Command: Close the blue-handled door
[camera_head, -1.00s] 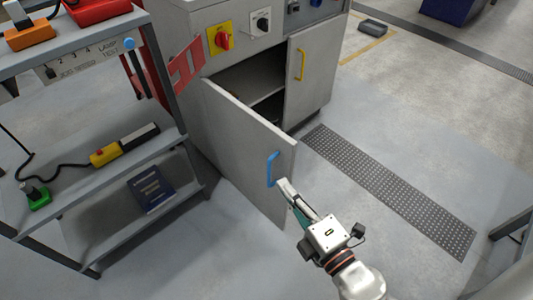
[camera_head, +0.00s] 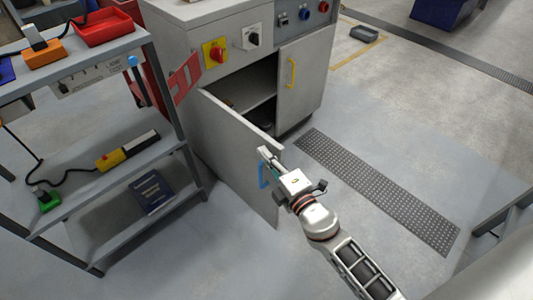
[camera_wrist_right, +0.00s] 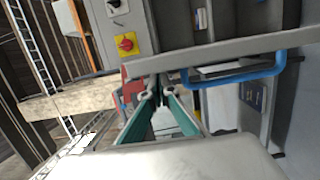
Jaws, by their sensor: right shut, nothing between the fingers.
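The blue-handled door (camera_head: 228,135) of the grey cabinet stands open, swung out toward me. Its blue handle (camera_head: 262,176) is partly hidden behind my right gripper in the head view. The handle (camera_wrist_right: 235,72) shows whole at the upper right in the right wrist view. My right gripper (camera_head: 265,155) is shut and empty, at the door's free edge near the handle. I cannot tell whether it touches the door. In the right wrist view the fingers (camera_wrist_right: 157,92) point at the door's edge. My left gripper is not in view.
The cabinet's other door, with a yellow handle (camera_head: 292,73), is closed. A grey shelf rack (camera_head: 105,185) stands close on the left, holding a red tray (camera_head: 103,27) and tools. A perforated floor strip (camera_head: 375,190) lies at right. The floor around it is clear.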

